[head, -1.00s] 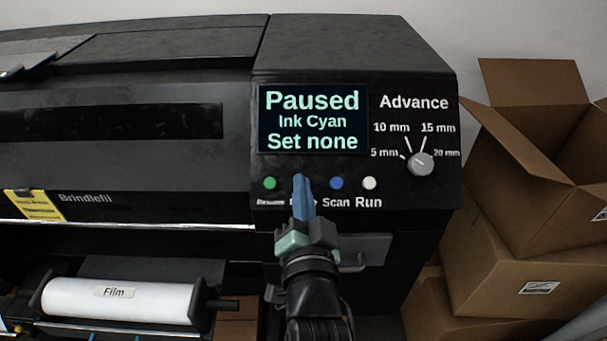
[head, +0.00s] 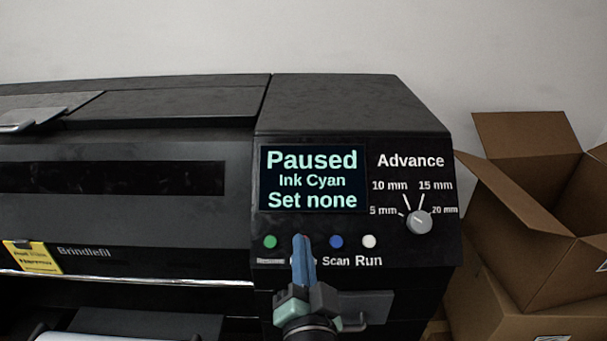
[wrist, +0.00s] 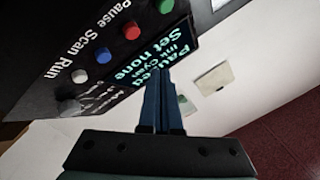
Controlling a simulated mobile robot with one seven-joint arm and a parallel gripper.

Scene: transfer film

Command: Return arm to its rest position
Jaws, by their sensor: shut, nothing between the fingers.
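My gripper (head: 303,240) is shut and empty, its blue fingers together. In the head view its tips overlap the row of buttons below the display (head: 312,180), which reads "Paused / Ink Cyan / Set none". The fingers hide the red button and most of its label there. In the wrist view the gripper (wrist: 160,75) points toward the display (wrist: 168,52), and the red button (wrist: 131,30) shows uncovered to the left of the fingers. I cannot tell how far the tips are from the panel.
The black printer (head: 130,215) fills the left and middle. The Advance knob (head: 419,222) sits right of the display. Green (head: 270,242), blue (head: 336,242) and white (head: 369,242) buttons line the panel. Cardboard boxes (head: 540,230) stand at the right. Above the printer is bare wall.

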